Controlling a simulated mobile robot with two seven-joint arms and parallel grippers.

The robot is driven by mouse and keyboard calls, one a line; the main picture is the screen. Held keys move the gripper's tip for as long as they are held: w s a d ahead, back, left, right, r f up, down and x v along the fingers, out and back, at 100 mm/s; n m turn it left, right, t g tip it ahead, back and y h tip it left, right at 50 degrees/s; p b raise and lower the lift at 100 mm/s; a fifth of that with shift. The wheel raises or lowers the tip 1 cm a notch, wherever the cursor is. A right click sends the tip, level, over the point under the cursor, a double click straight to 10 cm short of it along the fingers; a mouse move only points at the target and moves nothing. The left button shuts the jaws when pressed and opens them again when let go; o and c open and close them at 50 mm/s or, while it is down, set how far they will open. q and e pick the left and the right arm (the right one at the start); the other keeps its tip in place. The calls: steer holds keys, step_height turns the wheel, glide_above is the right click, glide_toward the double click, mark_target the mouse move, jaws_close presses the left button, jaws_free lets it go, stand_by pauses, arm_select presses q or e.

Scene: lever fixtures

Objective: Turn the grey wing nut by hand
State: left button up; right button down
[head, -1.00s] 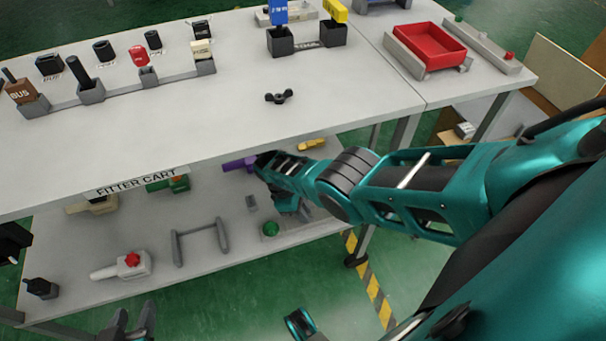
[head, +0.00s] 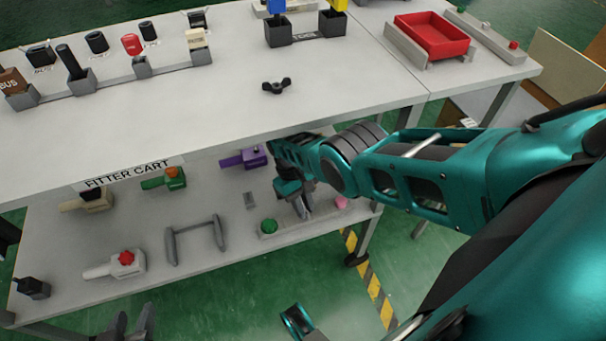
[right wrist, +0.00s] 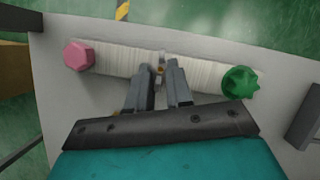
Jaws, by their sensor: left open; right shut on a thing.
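My right gripper (head: 304,208) reaches over the lower shelf to a pale strip (head: 285,231) that carries a green knob (head: 268,226) and a pink knob (head: 341,202). In the right wrist view its fingertips (right wrist: 161,75) are closed at the middle of the strip, on a small grey piece with a brass-coloured centre. This looks like the grey wing nut (right wrist: 162,58), mostly hidden by the fingers. A separate dark wing nut (head: 276,87) lies on the cart top. My left gripper (head: 125,326) is open and empty at the bottom edge of the head view.
The cart top (head: 200,120) lies above the shelf, close over my right forearm. The shelf also holds a purple fixture (head: 243,159), a grey handle frame (head: 195,240) and a red-knobbed block (head: 116,265). A red tray (head: 432,36) stands at the back right.

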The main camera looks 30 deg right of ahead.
steer(key=shift+m+y, duration=0.5)
steer(key=shift+m, duration=0.7)
steer(key=shift+d+m, duration=0.1)
steer(key=shift+m, duration=0.5)
steer(key=c, duration=1)
jaws_free()
steer(key=shift+c, duration=0.2)
